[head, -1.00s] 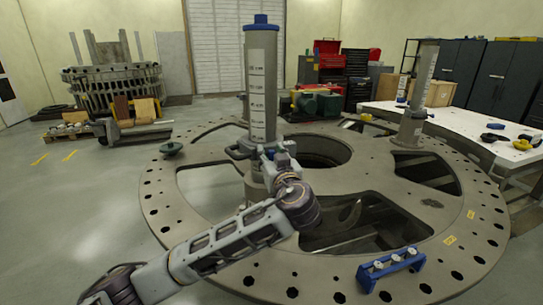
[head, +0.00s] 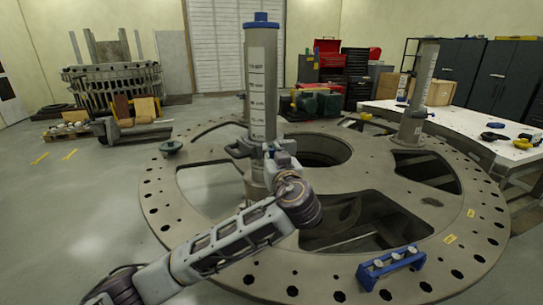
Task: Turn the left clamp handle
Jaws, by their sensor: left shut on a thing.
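A tall grey post (head: 262,85) with a blue cap and a white marked scale stands upright on the round turret plate (head: 200,245). A grey clamp with a handle (head: 238,149) sits around the post at about its middle. My left gripper (head: 268,152) is at the clamp, on the front side of the post. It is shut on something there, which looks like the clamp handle. The fingers and the gripped part are mostly hidden by my wrist. My right gripper is not in view.
A second grey post (head: 420,85) stands on the plate's right side. A blue bracket (head: 391,266) lies on the front rim. A white table (head: 460,130) with tools is at the right. The plate has large openings.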

